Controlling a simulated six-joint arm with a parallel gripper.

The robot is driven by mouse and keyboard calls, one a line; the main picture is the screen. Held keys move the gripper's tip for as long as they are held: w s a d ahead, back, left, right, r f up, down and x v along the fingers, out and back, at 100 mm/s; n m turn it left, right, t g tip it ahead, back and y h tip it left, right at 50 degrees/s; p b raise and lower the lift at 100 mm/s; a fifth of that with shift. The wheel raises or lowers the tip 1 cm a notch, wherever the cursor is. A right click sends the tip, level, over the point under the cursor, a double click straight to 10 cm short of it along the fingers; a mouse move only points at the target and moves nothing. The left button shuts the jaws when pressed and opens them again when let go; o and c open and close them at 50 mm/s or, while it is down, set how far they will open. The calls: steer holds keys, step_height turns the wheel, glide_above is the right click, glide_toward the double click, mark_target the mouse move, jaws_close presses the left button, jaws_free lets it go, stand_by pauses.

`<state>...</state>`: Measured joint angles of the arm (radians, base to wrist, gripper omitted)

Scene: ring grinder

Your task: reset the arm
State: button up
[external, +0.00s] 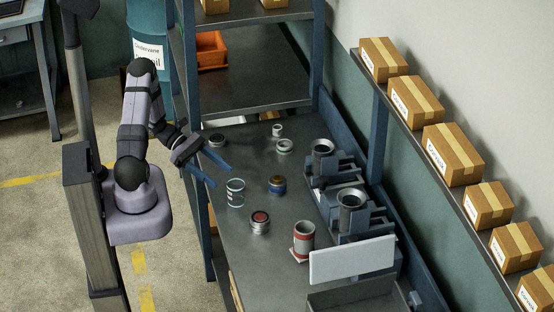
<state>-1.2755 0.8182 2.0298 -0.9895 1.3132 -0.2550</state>
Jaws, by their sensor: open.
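My gripper (213,172) is at the left edge of the dark work table (262,262). Its two blue fingers are spread apart with nothing between them. My arm is bent, reaching from its base at the left toward the table. The fingers appear above the table near a glass-like jar (235,192); I cannot tell the exact height.
Two grinder machines (352,203) line the right side, near a white panel (352,259). Boxes (453,155) fill a wall shelf.

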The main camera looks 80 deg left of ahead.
steer(key=shift+w+r+m+g+y+p, duration=0.1)
steer(key=shift+w+m+g+y+p, duration=0.4)
steer(key=shift+m+g, duration=0.3)
steer(key=m, duration=0.1)
steer(key=w+m+g+y+p, duration=0.1)
steer(key=m, duration=0.1)
steer(key=m+g+y, duration=0.1)
steer(key=shift+w+d+r, duration=0.2)
steer(key=shift+w+r, duration=0.1)
steer(key=shift+r, duration=0.1)
steer(key=s+d+r+m+g+y+b, duration=0.1)
steer(key=s+d+m+g+y, duration=0.2)
steer(key=d+m, duration=0.6)
steer(key=s+d+r+m+g+y+b, duration=0.1)
steer(key=s+d+r+m+g+y, duration=0.1)
steer(key=d+m, duration=0.7)
steer(key=s+m+y, duration=0.1)
steer(key=s+m, duration=0.1)
steer(key=m, duration=0.1)
steer(key=shift+s+r+g, duration=0.2)
steer(key=shift+r+g, duration=0.05)
steer(key=shift+g, duration=0.15)
